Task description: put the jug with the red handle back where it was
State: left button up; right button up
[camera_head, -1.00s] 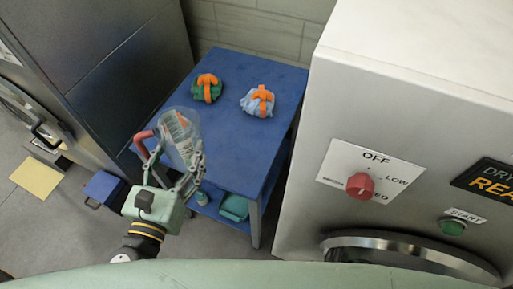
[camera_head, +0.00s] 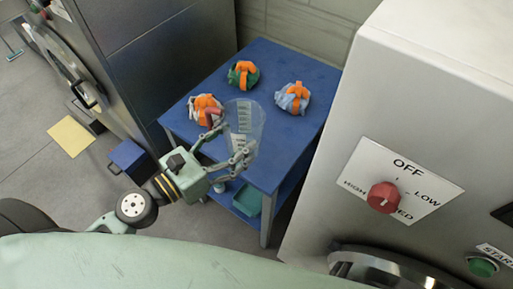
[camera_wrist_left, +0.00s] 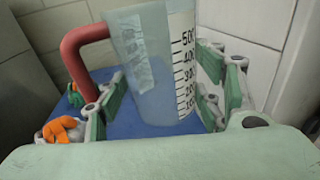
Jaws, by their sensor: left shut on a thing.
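The jug (camera_head: 243,118) is clear, with a printed scale and a red handle (camera_head: 213,112). My left gripper (camera_head: 230,148) is shut on its body, with the handle on the left side. In the left wrist view the jug (camera_wrist_left: 150,85) stands upright between the two fingers, and its red handle (camera_wrist_left: 78,48) is to the left. The jug is over the front part of the blue table (camera_head: 276,160); I cannot tell whether its base touches the top. My right gripper is not in view.
On the table lie bundles with orange straps: a green one (camera_head: 236,80), a pale blue one (camera_head: 286,101) and a greyish one (camera_head: 196,118) left of the jug. A white machine with a red knob (camera_head: 383,197) stands at right. A teal bin (camera_head: 247,200) is on the lower shelf.

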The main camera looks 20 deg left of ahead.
pick_arm(q)
jog(key=shift+a+f+m+g+h+b, duration=0.2)
jog(key=shift+f+m+g+h+b, duration=0.2)
jog(key=shift+f+m+h+b, duration=0.15)
jog(key=shift+a+f+m+g+h+b, duration=0.15)
jog(key=shift+f+m+g+h+b, duration=0.25)
jog(key=shift+f, duration=0.2)
jog(key=shift+s+a+f+m+g+h, duration=0.15)
jog(key=shift+a+f+m+g+h, duration=0.25)
jog(key=shift+m+g+h, duration=0.25)
jog(key=shift+w+d+f, duration=0.1)
jog(key=shift+w+f, duration=0.15)
jog(key=shift+w, duration=0.05)
jog(key=w+f, duration=0.2)
jog(key=w, duration=0.1)
jog(key=w+f, duration=0.2)
jog(key=w, duration=0.2)
jog(key=w+d+f, duration=0.1)
jog(key=w+f, duration=0.1)
jog(key=w, duration=0.1)
jog(key=shift+w+d+f, duration=0.1)
jog(key=shift+w+f, duration=0.05)
jog(key=shift+w, duration=0.1)
jog(key=shift+w+f+b, duration=0.1)
jog(key=shift+f+b, duration=0.1)
jog(key=shift+b, duration=0.1)
jog(key=shift+f, duration=1.9)
